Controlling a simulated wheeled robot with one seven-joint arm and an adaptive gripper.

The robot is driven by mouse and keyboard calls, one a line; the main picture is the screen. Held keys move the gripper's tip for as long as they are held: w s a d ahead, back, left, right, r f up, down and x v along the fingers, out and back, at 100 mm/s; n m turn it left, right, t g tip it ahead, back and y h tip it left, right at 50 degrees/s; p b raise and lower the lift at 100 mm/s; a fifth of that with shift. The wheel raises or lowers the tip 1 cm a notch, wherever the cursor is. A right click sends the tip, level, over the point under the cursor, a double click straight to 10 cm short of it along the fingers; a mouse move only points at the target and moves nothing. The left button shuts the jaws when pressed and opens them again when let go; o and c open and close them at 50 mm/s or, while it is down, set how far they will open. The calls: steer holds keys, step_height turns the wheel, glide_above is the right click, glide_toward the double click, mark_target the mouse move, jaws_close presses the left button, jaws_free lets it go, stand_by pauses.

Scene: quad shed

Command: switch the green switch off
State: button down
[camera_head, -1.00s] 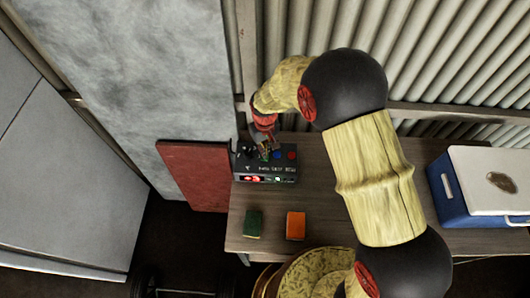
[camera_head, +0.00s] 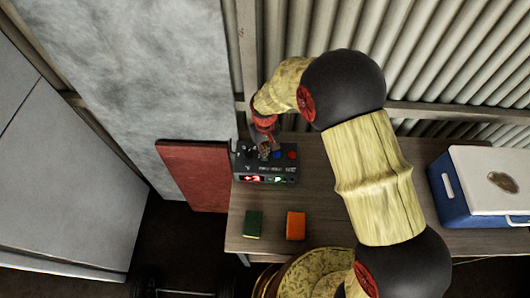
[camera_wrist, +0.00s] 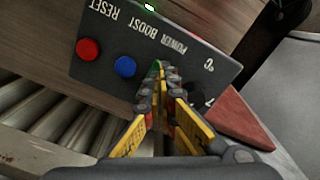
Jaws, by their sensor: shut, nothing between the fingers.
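A dark control box (camera_head: 266,172) stands on the wooden bench below my arm. In the wrist view its top panel (camera_wrist: 185,32) carries labels RESET, BOOST, POWER and °C. The green switch (camera_wrist: 153,72), by the POWER label, is mostly hidden behind my fingertips, so its position cannot be read. A blue button (camera_wrist: 124,66) and a red button (camera_wrist: 88,49) sit beside it. My gripper (camera_wrist: 164,70) is shut and empty, its tips at the green switch; touching or just above it, I cannot tell. In the head view my gripper (camera_head: 265,148) is over the box.
A green block (camera_head: 253,224) and an orange block (camera_head: 296,226) lie on the bench (camera_head: 330,215) in front of the box. A blue cooler with a white lid (camera_head: 492,182) is at the right. A red panel (camera_head: 195,174) leans at the left; corrugated wall behind.

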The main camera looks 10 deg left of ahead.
steer(key=shift+f+b, duration=0.4)
steer(key=shift+f, duration=0.35)
stand_by(0.3)
steer(key=shift+r, duration=0.1)
steer(key=shift+r+p, duration=2.15)
steer(key=shift+r, duration=1.3)
steer(key=s+d+r+m+t+b, duration=0.5)
steer(key=s+d+r+b, duration=0.5)
steer(key=s+d+r, duration=1.1)
steer(key=d+r+m, duration=0.1)
steer(key=d+r, duration=0.1)
steer(key=d, duration=0.1)
steer(key=shift+s+d+r+m+t, duration=0.3)
steer(key=shift+s+d+r, duration=0.1)
